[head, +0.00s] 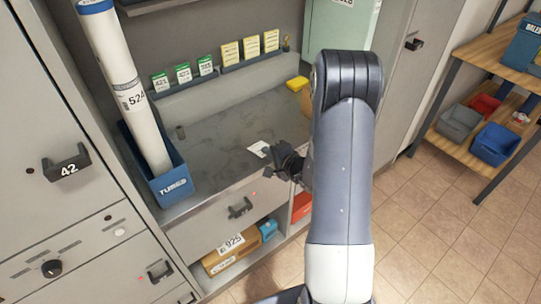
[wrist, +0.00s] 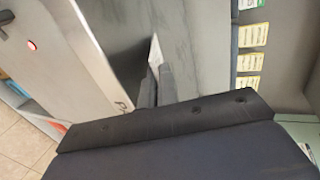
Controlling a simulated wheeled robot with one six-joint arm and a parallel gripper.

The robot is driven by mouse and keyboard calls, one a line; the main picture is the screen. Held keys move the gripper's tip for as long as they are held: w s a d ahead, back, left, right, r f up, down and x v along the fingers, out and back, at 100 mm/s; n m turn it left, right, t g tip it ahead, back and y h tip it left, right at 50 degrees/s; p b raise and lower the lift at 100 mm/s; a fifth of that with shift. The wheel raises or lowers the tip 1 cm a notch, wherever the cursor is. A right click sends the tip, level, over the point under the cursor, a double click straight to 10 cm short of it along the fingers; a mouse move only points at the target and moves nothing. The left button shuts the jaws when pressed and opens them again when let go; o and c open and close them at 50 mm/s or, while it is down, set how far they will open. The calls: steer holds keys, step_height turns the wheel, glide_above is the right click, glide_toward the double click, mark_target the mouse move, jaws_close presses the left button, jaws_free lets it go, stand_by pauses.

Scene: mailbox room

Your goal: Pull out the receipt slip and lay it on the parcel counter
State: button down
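The receipt slip (head: 258,149) is a small white piece of paper over the grey parcel counter (head: 215,150), near its front right part. My gripper (head: 273,155) is right at the slip, low over the counter's front edge. In the wrist view the slip (wrist: 155,50) sticks out from between my two dark fingers (wrist: 157,78), which are close together on it. Its inner end is hidden by the fingers. I cannot tell whether the slip touches the counter (wrist: 195,50) or hangs just above it.
A blue bin (head: 172,184) with a tall white tube (head: 130,95) stands at the counter's left end. Green and yellow cards (head: 230,52) line the back ledge. A yellow item (head: 297,83) lies at the back right. The counter's middle is clear.

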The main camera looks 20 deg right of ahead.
steer(key=c, duration=1.6)
jaws_free()
steer(key=s+d+b, duration=0.3)
steer(key=s+b, duration=0.1)
steer(key=s, duration=0.5)
steer(key=shift+s+b, duration=0.25)
steer(key=shift+b, duration=0.05)
stand_by(0.3)
steer(key=w, duration=0.1)
steer(key=w+a+p, duration=0.1)
steer(key=w, duration=0.1)
steer(key=w+p, duration=0.1)
steer(key=w, duration=0.1)
steer(key=shift+w+a, duration=0.15)
steer(key=shift+a, duration=0.15)
